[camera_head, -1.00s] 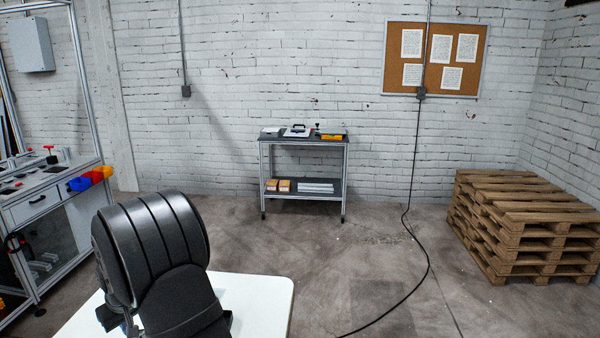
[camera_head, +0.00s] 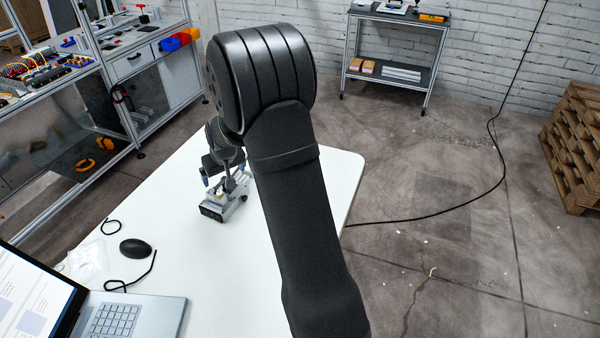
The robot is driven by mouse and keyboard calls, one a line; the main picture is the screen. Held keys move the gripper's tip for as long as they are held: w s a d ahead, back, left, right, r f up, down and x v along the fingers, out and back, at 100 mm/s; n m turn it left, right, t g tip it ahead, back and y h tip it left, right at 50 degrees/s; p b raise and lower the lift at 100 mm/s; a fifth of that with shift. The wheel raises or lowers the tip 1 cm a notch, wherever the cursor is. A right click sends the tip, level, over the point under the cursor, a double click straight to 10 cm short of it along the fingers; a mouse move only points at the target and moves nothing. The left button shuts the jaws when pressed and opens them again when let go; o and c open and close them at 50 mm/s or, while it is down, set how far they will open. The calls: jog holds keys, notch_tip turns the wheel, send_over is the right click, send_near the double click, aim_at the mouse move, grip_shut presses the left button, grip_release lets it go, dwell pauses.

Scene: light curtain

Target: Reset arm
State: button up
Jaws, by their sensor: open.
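My black arm rises from the bottom of the head view and bends down behind its large elbow. My gripper (camera_head: 225,183) is at the far end of the arm, low over the white table (camera_head: 190,270). Its jaws are open. A grey metal device (camera_head: 224,205) with dark openings on its front stands on the table right at the gripper. The gripper is small and partly hidden by my arm, so I cannot tell whether it touches the device.
An open laptop (camera_head: 110,315) is at the table's front left, with a black mouse (camera_head: 135,248), cable and clear bag (camera_head: 85,260) behind it. A workbench (camera_head: 120,60) stands left. A trolley (camera_head: 395,55) and pallets (camera_head: 575,150) stand beyond open floor.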

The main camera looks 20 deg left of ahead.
jog(key=d+f+m+t, duration=0.1)
jog(key=d+f, duration=0.1)
jog(key=d, duration=0.2)
jog(key=d+f+m+t+y, duration=0.1)
jog(key=d+f, duration=0.2)
jog(key=d, duration=0.2)
jog(key=w+d+f+m+t, duration=0.1)
jog(key=d+f+t, duration=0.1)
jog(key=d+f, duration=0.1)
jog(key=shift+d+f+y, duration=0.25)
jog(key=shift+d+y, duration=0.15)
jog(key=shift+d, duration=0.25)
jog(key=s+d+t, duration=0.1)
jog(key=d, duration=0.4)
jog(key=s+d+m+t, duration=0.1)
jog(key=d, duration=0.1)
jog(key=shift+s+d+r+t, duration=0.15)
jog(key=shift+s+r+t, duration=0.05)
jog(key=shift+s+t, duration=0.1)
jog(key=s+d+r+m+t+y, duration=0.1)
jog(key=s+d+r+t, duration=0.15)
jog(key=d, duration=0.25)
jog(key=shift+g, duration=0.25)
jog(key=x, duration=0.9)
jog(key=shift+w+a+f, duration=0.15)
jog(key=v, duration=1)
